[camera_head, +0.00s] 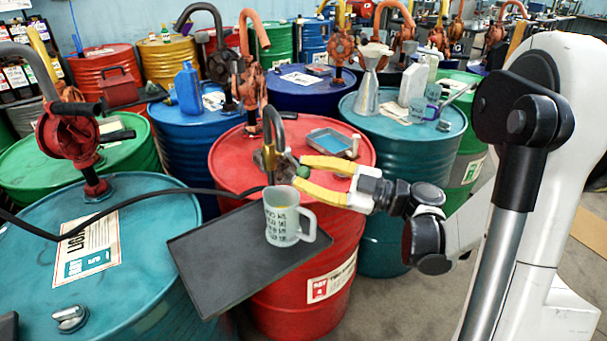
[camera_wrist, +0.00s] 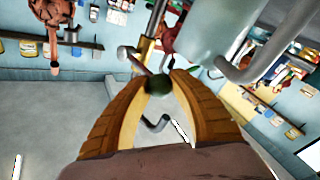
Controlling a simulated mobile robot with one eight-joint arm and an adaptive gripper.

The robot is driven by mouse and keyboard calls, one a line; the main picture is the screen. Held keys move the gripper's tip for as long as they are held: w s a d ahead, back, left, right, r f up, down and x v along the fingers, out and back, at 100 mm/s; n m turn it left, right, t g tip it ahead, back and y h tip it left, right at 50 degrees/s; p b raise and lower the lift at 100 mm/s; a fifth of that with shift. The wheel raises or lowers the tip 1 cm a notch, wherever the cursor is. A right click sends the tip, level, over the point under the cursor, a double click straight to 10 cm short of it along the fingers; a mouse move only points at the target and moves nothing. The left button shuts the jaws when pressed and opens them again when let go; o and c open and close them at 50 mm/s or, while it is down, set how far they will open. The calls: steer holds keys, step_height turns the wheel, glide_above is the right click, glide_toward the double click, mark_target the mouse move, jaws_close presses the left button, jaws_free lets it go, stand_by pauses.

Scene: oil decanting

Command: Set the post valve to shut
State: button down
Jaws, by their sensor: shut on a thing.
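My gripper (camera_head: 299,173) reaches in from the right with its yellow fingers at the post on the red drum (camera_head: 230,150). In the wrist view, the fingers (camera_wrist: 160,84) close around a small dark green piece, which looks like the valve's handle. The post valve (camera_head: 270,158) has a brass-coloured body under a grey hooked spout (camera_head: 272,118). Its handle is mostly hidden by the fingers in the head view, and its exact setting cannot be told. A whitish mug (camera_head: 283,218) stands upright below the valve on a dark tray (camera_head: 205,262).
A shallow metal pan with blue liquid (camera_head: 332,142) sits on the red drum behind my fingers. A teal drum (camera_head: 140,225) stands at left, with a black hose (camera_head: 150,197) crossing it. A metal funnel can (camera_head: 367,92) stands on another teal drum behind.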

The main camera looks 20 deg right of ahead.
steer(key=shift+s+a+f, duration=0.1)
stand_by(0.3)
steer(key=c, duration=1.1)
jaws_free()
steer(key=shift+s+d, duration=0.15)
steer(key=shift+d, duration=0.15)
steer(key=v, duration=1.1)
steer(key=shift+s+d, duration=0.1)
steer(key=shift+s, duration=0.1)
